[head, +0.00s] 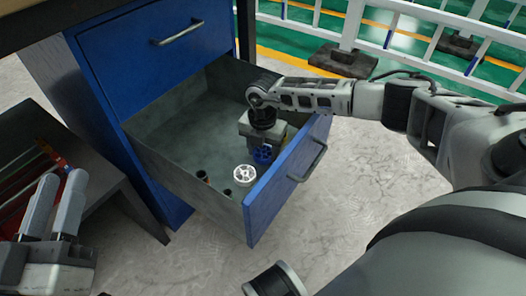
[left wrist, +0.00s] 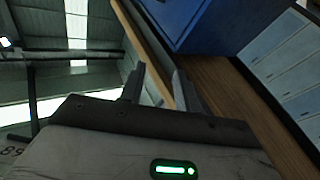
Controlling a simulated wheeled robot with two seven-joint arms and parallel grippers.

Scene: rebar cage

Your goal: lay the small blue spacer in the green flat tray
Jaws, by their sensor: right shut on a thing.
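The small blue spacer (head: 262,154) is inside the open drawer, under my right gripper (head: 263,143), which is shut on it. My arm hides part of the spacer's surroundings, and I cannot tell whether the spacer touches the drawer floor. My left gripper (head: 55,208) is at the lower left of the head view, open and empty, with a gap between its fingers; the fingers also show in the left wrist view (left wrist: 158,85). I do not see a green flat tray in either view.
The pulled-out drawer (head: 165,157) of the blue cabinet (head: 160,50) also holds a white wheel-shaped piece (head: 244,175) and small dark pieces. A dark surface with red things (head: 18,180) is at the left. A white railing (head: 440,65) stands behind.

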